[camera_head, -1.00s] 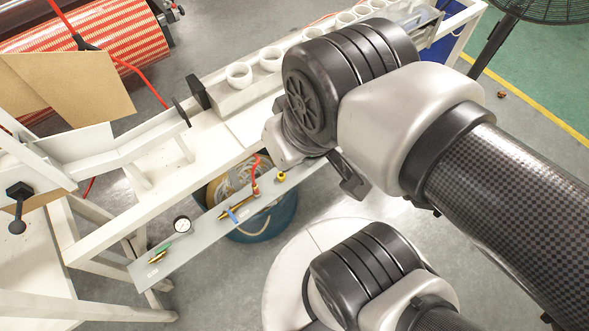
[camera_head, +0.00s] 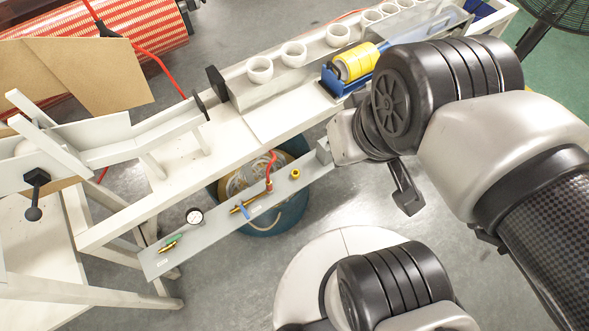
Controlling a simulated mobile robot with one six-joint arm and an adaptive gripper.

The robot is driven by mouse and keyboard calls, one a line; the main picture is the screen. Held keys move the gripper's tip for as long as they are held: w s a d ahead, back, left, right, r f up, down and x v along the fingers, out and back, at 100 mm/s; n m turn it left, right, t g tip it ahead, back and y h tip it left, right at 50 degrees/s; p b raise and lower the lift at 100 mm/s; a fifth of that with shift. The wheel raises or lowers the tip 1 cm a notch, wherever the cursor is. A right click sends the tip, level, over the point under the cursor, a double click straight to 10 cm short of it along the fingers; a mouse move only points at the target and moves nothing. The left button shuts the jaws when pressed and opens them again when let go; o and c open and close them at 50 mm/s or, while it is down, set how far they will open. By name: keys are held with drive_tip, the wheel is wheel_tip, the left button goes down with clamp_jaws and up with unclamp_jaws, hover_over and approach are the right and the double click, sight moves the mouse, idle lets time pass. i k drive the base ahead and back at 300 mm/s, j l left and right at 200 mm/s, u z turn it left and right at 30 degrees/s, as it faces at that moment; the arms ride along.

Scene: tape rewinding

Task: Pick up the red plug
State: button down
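A thin red curved piece (camera_head: 272,163), which looks like the red plug or its tube, stands at a brass fitting on the long grey rail (camera_head: 222,222), near the table edge. I cannot make out its exact shape. My gripper (camera_head: 405,188) is at the right, past the rail's right end and apart from the red piece. Only one dark finger shows clearly below my wrist; the rest is hidden by my arm, so its opening cannot be seen.
The rail also carries a gauge (camera_head: 194,216), a green-handled fitting (camera_head: 172,238), a blue-handled valve (camera_head: 243,209) and a brass fitting (camera_head: 295,174). A blue bucket (camera_head: 283,218) stands below. White rings (camera_head: 260,69) and a yellow tape roll (camera_head: 356,62) are behind.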

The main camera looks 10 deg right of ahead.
sight(270, 188)
drive_tip(key=j+u, duration=0.15)
drive_tip(key=j, duration=0.2)
drive_tip(key=k+j+u, duration=0.35)
drive_tip(key=u, duration=0.15)
drive_tip(key=i+l, duration=0.35)
drive_tip(key=i+z, duration=0.05)
drive_tip(key=i, duration=0.05)
